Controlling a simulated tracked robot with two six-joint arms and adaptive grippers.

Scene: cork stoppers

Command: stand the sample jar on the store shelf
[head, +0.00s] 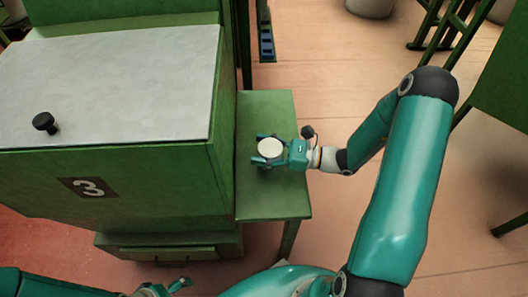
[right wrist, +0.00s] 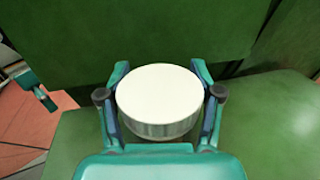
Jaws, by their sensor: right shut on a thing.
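The sample jar (head: 271,149) has a round white lid and is seen from above. My right gripper (head: 270,150) is shut around its sides. In the right wrist view the jar (right wrist: 160,100) sits between both fingers, with a greyish side showing below the lid. The jar is over the small green side table (head: 270,110); I cannot tell whether its base touches the top. My left gripper (head: 165,289) is partly in view at the bottom edge, away from the jar, and its jaws are unclear. I cannot tell which surface is the store shelf.
A large green cabinet (head: 150,215) marked 3, with a pale grey top (head: 120,85) and a black knob (head: 45,122), stands directly left of the side table. A green panel (head: 500,85) and frame stand at the right. Open floor (head: 320,80) lies behind the side table.

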